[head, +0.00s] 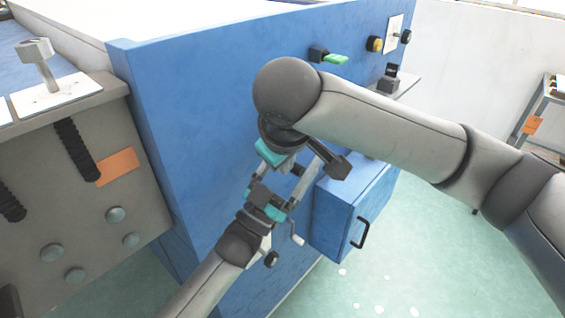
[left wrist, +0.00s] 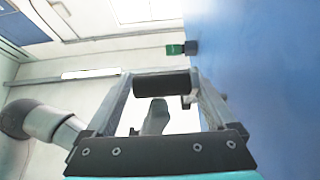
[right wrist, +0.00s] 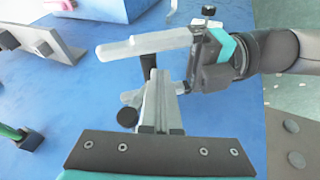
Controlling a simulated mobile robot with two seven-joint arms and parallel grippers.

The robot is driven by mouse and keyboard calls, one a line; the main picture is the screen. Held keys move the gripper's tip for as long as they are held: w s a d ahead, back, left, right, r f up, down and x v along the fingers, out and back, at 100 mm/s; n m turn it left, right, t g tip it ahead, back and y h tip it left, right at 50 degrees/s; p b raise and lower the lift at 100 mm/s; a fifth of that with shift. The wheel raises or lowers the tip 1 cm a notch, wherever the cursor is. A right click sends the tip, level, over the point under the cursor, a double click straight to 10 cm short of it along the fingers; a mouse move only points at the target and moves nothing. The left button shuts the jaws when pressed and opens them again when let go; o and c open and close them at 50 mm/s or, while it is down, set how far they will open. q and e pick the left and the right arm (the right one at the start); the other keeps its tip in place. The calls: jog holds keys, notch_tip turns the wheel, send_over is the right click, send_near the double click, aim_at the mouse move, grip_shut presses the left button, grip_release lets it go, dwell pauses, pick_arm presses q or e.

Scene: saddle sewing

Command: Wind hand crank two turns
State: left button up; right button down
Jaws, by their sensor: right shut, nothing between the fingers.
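A black cylinder (left wrist: 162,84), likely the hand crank's grip, lies crosswise between my left gripper's fingertips in the left wrist view. I cannot tell if they touch it. My left gripper (head: 290,180) has its fingers wide apart beside the blue machine's side; it also shows in the right wrist view (right wrist: 165,45). My right gripper (right wrist: 160,100) is shut and empty, very close to the left gripper's fingers. In the head view, the right wrist hides much of the crank area. A white bent handle (head: 298,239) hangs just right of the left gripper.
The blue machine side (head: 200,110) stands close to both grippers. A blue cabinet (head: 335,215) with a black handle juts out at right. Green (head: 335,59) and yellow (head: 374,44) controls sit higher up. A grey bench (head: 150,195) is at left. Open floor lies at lower right.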

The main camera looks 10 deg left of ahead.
pick_arm(q)
jog(key=shift+o, duration=0.4)
